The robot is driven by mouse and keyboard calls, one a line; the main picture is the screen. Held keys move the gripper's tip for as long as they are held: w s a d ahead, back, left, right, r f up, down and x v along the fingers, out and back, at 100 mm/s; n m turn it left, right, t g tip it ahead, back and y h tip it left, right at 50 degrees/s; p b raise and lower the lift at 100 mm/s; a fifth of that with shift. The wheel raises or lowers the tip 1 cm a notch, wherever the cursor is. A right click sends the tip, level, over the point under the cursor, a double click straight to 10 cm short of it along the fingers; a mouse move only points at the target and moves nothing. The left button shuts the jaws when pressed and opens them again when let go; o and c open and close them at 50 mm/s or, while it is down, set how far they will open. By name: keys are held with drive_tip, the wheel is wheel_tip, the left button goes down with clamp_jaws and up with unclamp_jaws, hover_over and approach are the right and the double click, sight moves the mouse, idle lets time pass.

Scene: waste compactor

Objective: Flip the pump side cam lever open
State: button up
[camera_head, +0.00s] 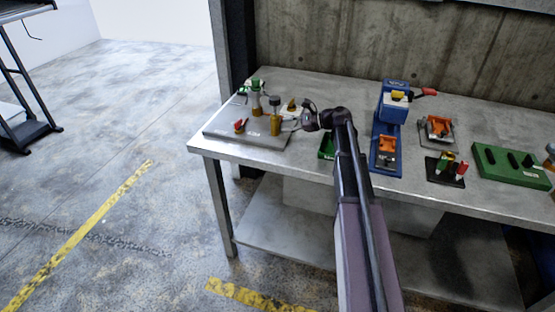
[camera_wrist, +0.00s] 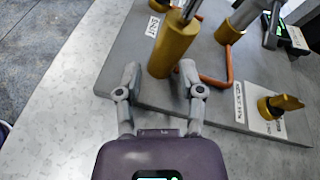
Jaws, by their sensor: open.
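A grey base plate (camera_head: 225,133) lies at the left end of the table and fills much of the wrist view (camera_wrist: 120,72). Two brass fittings stand on it: a near one (camera_wrist: 172,48) with a grey metal upper part, and a farther one (camera_wrist: 229,33). An orange bent bar (camera_wrist: 215,82) runs low beside them. I cannot tell for certain which part is the pump side cam lever. My gripper (camera_wrist: 159,72) is open and empty, its fingertips just short of the near brass fitting. In the head view my gripper (camera_head: 297,124) is at the plate's right side, partly hidden.
A yellow knob (camera_wrist: 288,102) with a white label sits on the plate to the right. A small red part (camera_head: 240,125) is at its left. A blue stand (camera_head: 387,155), an orange device (camera_head: 438,127) and a green block (camera_head: 510,165) are farther right. The table's front left is bare.

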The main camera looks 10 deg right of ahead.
drive_tip(key=shift+s+a+f+n+g+h+p, duration=0.7)
drive_tip(key=shift+s+a+n+h+p, duration=0.35)
drive_tip(key=shift+s+n, duration=1)
drive_tip(key=shift+s+a+f+n+g+h+p, duration=0.75)
drive_tip(key=shift+s+a+n+h, duration=0.5)
drive_tip(key=shift+s, duration=1.25)
drive_tip(key=shift+s+a+f+n+g+h+p, duration=0.5)
drive_tip(key=shift+s+a+n+g+h+p, duration=0.6)
drive_tip(key=shift+s+n, duration=1)
drive_tip(key=shift+s+a+t, duration=0.1)
drive_tip(key=shift+s+t, duration=0.05)
drive_tip(key=shift+t, duration=0.1)
drive_tip(key=shift+o, duration=0.9)
drive_tip(key=shift+s+a+f, duration=0.1)
drive_tip(key=shift+s+f, duration=0.1)
drive_tip(key=shift+s, duration=0.3)
drive_tip(key=s+d+f+n+g+h, duration=0.1)
drive_tip(key=s+n+h, duration=0.5)
drive_tip(key=s, duration=0.6)
drive_tip(key=shift+s+d+f+n+g, duration=0.3)
drive_tip(key=shift+d+f+n, duration=0.2)
drive_tip(key=shift+f+n, duration=0.55)
